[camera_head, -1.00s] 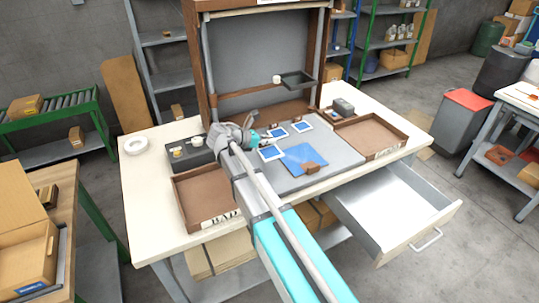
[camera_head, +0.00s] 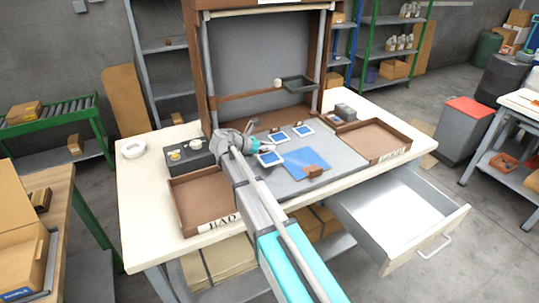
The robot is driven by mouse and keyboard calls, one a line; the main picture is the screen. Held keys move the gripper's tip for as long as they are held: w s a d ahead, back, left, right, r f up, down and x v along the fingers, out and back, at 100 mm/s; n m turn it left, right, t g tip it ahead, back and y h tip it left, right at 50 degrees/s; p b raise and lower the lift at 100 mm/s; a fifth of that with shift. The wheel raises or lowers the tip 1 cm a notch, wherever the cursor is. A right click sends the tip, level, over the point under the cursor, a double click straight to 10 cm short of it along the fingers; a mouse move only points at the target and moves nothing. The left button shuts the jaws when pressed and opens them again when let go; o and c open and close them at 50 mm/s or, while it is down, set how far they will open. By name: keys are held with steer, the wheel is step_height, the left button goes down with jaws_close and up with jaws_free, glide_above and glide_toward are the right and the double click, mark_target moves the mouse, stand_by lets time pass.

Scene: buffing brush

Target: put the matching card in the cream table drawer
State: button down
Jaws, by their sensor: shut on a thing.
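Several small blue cards with white borders lie on the grey work mat (camera_head: 348,155) of the cream table (camera_head: 145,205). My gripper (camera_head: 263,149) is at the near left card (camera_head: 270,159) and is shut on it; the card still appears at mat level. Two other cards, one in the middle (camera_head: 279,137) and one to the right (camera_head: 303,130), lie behind it. A larger blue sheet (camera_head: 303,157) with a brown block (camera_head: 314,171) lies to the right. The cream table drawer (camera_head: 440,228) is pulled open at the front right and looks empty.
A brown tray marked BAD (camera_head: 181,212) stands left of my arm, another brown tray (camera_head: 402,148) at the right. A dark box with knobs (camera_head: 200,155) and a white ring (camera_head: 134,149) are at the left. A brown frame (camera_head: 201,70) rises behind.

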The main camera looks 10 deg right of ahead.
mark_target(266, 153)
steer(key=shift+f, duration=0.1)
steer(key=shift+w+f+b, duration=0.4)
steer(key=shift+f+b, duration=0.1)
steer(key=shift+b, duration=0.1)
steer(key=shift+f+b, duration=1.4)
steer(key=shift+f, duration=0.05)
steer(key=shift+f, duration=0.1)
steer(key=c, duration=0.7)
jaws_free()
steer(key=shift+c, duration=0.2)
steer(key=shift+s+a+r+p, duration=0.15)
steer(key=shift+a+r+p, duration=0.15)
steer(key=shift+a+r, duration=0.15)
steer(key=p+v, duration=0.4)
steer(key=v, duration=0.7)
